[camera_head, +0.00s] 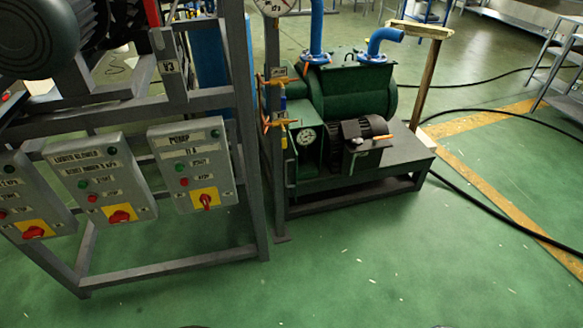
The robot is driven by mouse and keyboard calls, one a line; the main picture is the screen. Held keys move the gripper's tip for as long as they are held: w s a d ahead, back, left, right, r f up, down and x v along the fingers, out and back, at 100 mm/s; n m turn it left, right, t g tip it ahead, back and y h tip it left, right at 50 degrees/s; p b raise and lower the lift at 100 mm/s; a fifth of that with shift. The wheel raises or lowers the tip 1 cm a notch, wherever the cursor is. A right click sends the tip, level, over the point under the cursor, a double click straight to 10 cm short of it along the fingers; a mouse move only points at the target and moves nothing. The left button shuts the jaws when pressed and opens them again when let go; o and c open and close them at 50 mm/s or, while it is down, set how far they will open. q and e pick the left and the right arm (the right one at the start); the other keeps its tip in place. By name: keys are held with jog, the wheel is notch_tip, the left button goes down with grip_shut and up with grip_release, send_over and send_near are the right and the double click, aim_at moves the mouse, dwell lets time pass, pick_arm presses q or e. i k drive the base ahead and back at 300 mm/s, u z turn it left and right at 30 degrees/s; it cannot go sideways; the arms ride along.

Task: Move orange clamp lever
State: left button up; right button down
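Several small orange handles show around the green pump unit. One orange lever (272,81) sits high on the grey post left of the pump, and another orange lever (281,122) sits lower on the same post. A small orange piece (383,137) lies across the grey box on the pump's motor. I cannot tell which of these is the clamp lever. Neither of my grippers can be made out in the view. Only thin dark slivers show at the bottom edge, too little to identify.
The green pump (352,92) stands on a dark low frame with blue pipes (383,42) above. A grey metal frame (255,165) carries control boxes (192,165) at left. A black cable (500,212) crosses the floor at right. Green floor in front is clear.

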aim_at(375, 140)
jog(key=z, duration=1.45)
jog(key=i, duration=2.05)
jog(key=u, duration=1)
